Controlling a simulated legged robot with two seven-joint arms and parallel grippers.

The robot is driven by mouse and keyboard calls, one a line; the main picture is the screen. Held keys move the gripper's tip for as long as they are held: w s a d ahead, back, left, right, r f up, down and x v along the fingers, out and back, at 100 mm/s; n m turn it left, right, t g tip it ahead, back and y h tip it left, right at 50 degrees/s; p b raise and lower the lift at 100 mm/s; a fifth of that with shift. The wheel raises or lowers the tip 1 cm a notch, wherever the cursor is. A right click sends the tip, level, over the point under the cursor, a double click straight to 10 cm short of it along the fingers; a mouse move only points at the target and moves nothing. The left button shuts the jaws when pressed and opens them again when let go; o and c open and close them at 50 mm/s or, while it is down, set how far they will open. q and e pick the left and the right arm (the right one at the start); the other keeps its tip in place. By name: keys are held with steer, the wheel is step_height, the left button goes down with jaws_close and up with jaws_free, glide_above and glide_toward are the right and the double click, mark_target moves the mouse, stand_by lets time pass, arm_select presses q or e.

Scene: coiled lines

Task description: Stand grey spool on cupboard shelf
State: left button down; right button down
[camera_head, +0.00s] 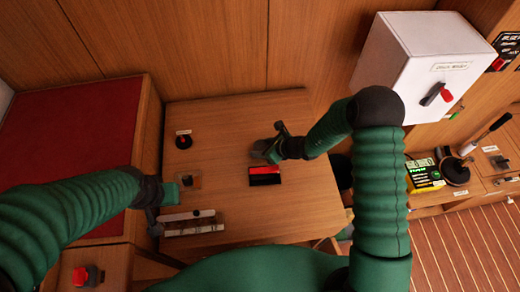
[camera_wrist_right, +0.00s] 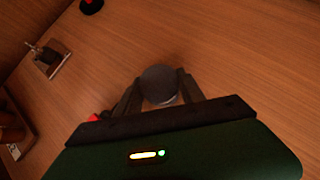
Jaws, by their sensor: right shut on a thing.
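The grey spool (camera_wrist_right: 158,82) is between the two fingers of my right gripper (camera_wrist_right: 160,92) in the right wrist view. In the head view my right gripper (camera_head: 268,146) is over the wooden table, shut on the spool (camera_head: 260,150), which shows only as a small dark grey shape. I cannot tell whether the spool touches the table. My left gripper (camera_head: 160,204) is at the table's left front edge; its jaw opening is not clear. A white cabinet (camera_head: 392,66) with a red and black handle is at the upper right, closed; no shelf inside it shows.
On the table (camera_head: 225,115) are a red and black box (camera_head: 265,175), a round black item with a red top (camera_head: 183,141), a small square holder (camera_head: 188,181) and a rack (camera_head: 192,223) beside my left gripper.

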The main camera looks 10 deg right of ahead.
steer(key=shift+s+f, duration=0.1)
steer(key=shift+f, duration=0.4)
steer(key=c, duration=0.7)
jaws_free()
